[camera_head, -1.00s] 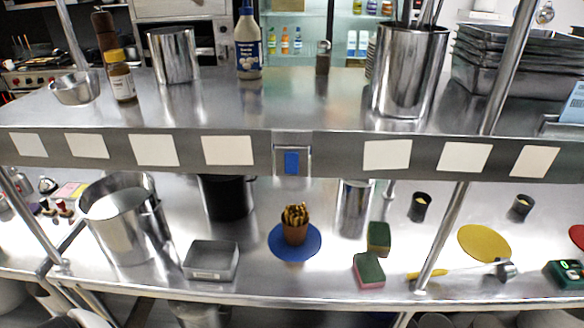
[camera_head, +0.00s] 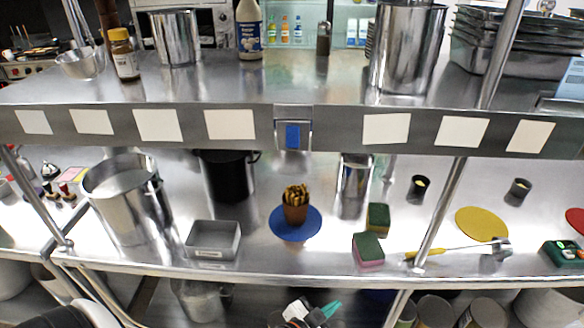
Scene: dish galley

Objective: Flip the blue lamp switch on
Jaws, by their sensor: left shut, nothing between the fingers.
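The blue lamp switch (camera_head: 292,136) is a small blue rocker in a metal housing, set in the middle of the upper shelf's front edge. Whether it is on or off cannot be told from its look. My left gripper (camera_head: 322,313) shows at the bottom edge, black and white with teal tips. It is shut and empty, well below the switch and in front of the counter's front edge. Nothing covers the switch. My right gripper is out of view.
The upper shelf (camera_head: 200,118) carries pale square labels beside the switch. On the counter below stand a blue mat (camera_head: 278,222) with a brown cup (camera_head: 296,212), sponges (camera_head: 368,251) and a grey tray (camera_head: 213,240). A slanting post (camera_head: 443,210) stands to the right.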

